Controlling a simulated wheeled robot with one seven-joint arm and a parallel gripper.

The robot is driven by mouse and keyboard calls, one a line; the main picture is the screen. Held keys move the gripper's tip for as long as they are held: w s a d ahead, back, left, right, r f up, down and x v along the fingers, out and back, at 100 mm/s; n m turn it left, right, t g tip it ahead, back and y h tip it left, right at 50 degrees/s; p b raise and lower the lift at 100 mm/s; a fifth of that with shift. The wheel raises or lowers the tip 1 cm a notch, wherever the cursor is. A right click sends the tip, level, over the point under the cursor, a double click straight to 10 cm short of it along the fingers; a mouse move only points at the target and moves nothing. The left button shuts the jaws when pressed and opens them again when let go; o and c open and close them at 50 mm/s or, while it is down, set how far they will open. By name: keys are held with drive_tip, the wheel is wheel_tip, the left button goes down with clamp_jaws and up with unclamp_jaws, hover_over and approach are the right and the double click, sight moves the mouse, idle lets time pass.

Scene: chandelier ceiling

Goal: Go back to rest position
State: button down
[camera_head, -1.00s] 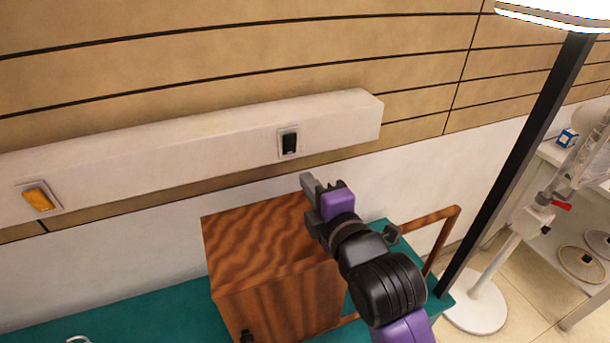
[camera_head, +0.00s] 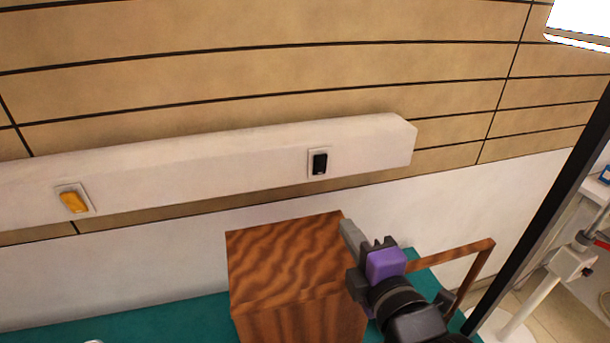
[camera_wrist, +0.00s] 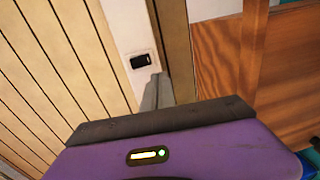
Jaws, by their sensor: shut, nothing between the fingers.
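My gripper (camera_head: 348,236) is in the head view, in front of the right side of a wooden box. It is shut and empty, with its fingers pointing up and left. In the wrist view, my gripper's fingers (camera_wrist: 155,92) show as a grey shape below a black switch. The purple gripper body fills the bottom of that view.
The wooden box (camera_head: 285,262) stands on a teal surface (camera_head: 180,322) against the wall. A white wall rail (camera_head: 220,162) carries a black switch (camera_head: 319,162) and an orange switch (camera_head: 73,200). A wooden frame (camera_head: 470,262) and a dark pole (camera_head: 550,215) stand at right.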

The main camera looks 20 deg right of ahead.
drive_tip(key=s+f+m, duration=0.4)
drive_tip(key=s+m, duration=0.2)
drive_tip(key=s, duration=0.5)
drive_tip(key=s+f+m+g, duration=0.1)
drive_tip(key=s+f+m, duration=0.3)
drive_tip(key=s, duration=0.8)
drive_tip(key=s+d+f+m+g, duration=0.1)
drive_tip(key=s+f+m, duration=0.4)
drive_tip(key=s+m, duration=0.3)
drive_tip(key=s, duration=0.3)
drive_tip(key=shift+s, duration=0.2)
drive_tip(key=shift+d, duration=0.1)
